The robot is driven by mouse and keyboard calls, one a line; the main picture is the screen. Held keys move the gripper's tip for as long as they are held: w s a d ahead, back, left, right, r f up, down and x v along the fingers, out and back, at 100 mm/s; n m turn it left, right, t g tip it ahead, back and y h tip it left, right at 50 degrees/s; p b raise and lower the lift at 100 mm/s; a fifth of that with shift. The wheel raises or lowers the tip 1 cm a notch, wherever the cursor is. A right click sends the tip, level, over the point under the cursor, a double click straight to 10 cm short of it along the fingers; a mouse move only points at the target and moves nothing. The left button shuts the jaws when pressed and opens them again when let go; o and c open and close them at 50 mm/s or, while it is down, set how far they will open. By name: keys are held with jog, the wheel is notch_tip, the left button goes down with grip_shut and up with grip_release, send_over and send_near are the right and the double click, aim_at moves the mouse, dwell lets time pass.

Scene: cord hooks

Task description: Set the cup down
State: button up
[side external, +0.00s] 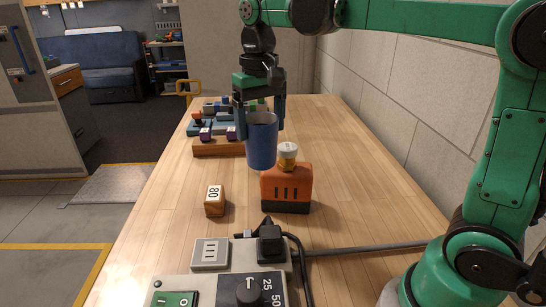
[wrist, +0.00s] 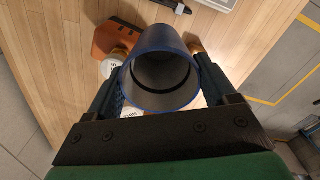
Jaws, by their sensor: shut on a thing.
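The blue cup (side external: 262,148) is upright between the fingers of my gripper (side external: 260,112). My gripper is shut on it. In the wrist view, the cup's open rim (wrist: 162,108) faces the camera and its inside looks empty. My gripper's fingers (wrist: 163,82) lie on either side of the cup there. The cup appears to be above the wooden table (side external: 350,205), behind and slightly left of the orange box in the side view. I cannot tell the exact gap under it.
An orange box (side external: 286,188) with a white-capped jar (side external: 288,155) at its top stands close by. A wooden block marked 80 (side external: 214,201) is at the front left. A control panel (side external: 215,285) with a cable fills the front. A rack of coloured blocks (side external: 218,147) is behind. Table right is clear.

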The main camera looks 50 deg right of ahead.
jog(key=r+m, duration=0.1)
jog(key=s+d+r+m, duration=0.1)
jog(key=m, duration=0.1)
jog(key=r+m, duration=0.2)
jog(key=shift+s+d+r, duration=0.1)
jog(key=shift+s+d, duration=0.25)
jog(key=shift+s, duration=0.05)
jog(key=shift+m, duration=0.3)
notch_tip(320, 180, down, 19)
jog(key=shift+f, duration=0.2)
jog(key=o, duration=1.1)
jog(key=shift+f, duration=0.1)
